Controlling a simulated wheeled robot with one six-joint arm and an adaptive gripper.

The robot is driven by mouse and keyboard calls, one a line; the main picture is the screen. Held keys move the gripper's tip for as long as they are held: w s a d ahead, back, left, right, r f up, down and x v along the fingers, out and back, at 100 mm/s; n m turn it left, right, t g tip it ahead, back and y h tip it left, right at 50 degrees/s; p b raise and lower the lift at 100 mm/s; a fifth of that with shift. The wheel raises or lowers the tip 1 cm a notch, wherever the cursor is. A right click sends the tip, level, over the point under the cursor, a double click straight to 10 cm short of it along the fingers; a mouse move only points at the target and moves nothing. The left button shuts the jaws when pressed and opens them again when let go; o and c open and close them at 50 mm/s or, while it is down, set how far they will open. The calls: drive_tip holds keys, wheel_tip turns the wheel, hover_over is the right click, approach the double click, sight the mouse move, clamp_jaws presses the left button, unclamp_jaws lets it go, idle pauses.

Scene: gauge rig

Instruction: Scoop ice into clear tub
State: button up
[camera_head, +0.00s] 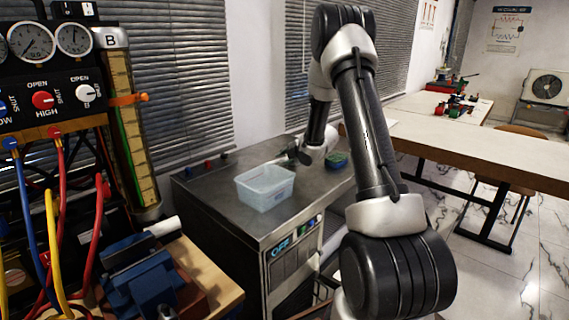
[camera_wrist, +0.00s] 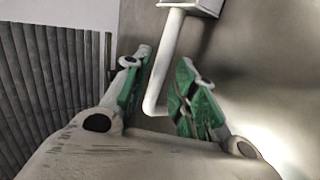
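The clear tub (camera_head: 265,190), pale blue and see-through, sits upright on the metal cabinet top in the head view. My gripper (camera_head: 298,153) is just behind and to the right of it, low over the same top. In the wrist view my gripper (camera_wrist: 164,60) is open, its green-padded fingers on either side of a bent white handle (camera_wrist: 170,55). Gaps show between handle and fingers. The handle joins a pale boxy part (camera_wrist: 193,6) cut off by the upper edge, perhaps a scoop. I cannot make out any ice.
The metal cabinet top (camera_head: 225,185) has bare room left of the tub. Window blinds (camera_head: 180,90) stand close behind. A gauge panel (camera_head: 45,75) with hoses and a blue vise (camera_head: 140,285) are at left.

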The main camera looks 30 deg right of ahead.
sight(281, 160)
drive_tip(key=x, duration=0.5)
drive_tip(key=shift+s+f, duration=0.1)
drive_tip(key=shift+s, duration=0.05)
clamp_jaws()
